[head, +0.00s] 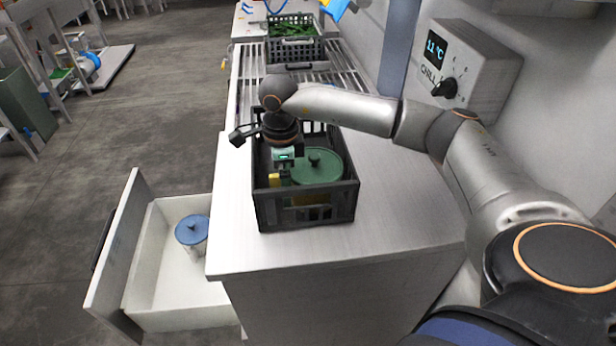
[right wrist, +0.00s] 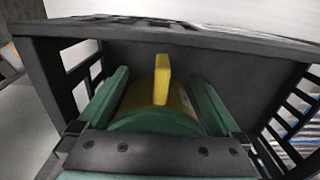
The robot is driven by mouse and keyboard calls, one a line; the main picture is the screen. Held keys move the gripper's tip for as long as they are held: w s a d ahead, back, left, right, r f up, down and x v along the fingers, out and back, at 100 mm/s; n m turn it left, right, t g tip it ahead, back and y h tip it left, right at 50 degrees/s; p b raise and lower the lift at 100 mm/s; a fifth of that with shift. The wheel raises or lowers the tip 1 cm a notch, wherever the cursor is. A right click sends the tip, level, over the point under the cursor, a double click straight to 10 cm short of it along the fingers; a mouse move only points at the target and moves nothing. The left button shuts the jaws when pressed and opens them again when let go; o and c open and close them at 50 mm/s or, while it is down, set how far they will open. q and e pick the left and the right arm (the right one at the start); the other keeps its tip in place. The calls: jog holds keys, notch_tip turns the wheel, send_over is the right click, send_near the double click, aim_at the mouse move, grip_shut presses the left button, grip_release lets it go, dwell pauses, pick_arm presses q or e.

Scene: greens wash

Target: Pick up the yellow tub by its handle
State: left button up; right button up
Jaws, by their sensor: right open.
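The yellow tub (head: 310,199) stands in a black crate (head: 307,215) on the counter. A green lid (head: 322,172) with a dark knob covers it, so little of its body shows. Its yellow handle (head: 273,180) is on the left side. My right gripper (head: 282,176) reaches down into the crate at that side. In the right wrist view, the open green fingers of the right gripper (right wrist: 159,82) stand on both sides of the yellow handle (right wrist: 162,80), with gaps between. The left gripper is not in view.
The crate walls (right wrist: 265,75) stand close around the right gripper. An open drawer (head: 165,225) at left holds a blue-lidded container (head: 192,232). A chill control box (head: 470,65) is at right.

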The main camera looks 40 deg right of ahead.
jog(key=shift+f, duration=0.45)
jog(key=shift+c, duration=0.2)
grip_shut()
dwell(0.9)
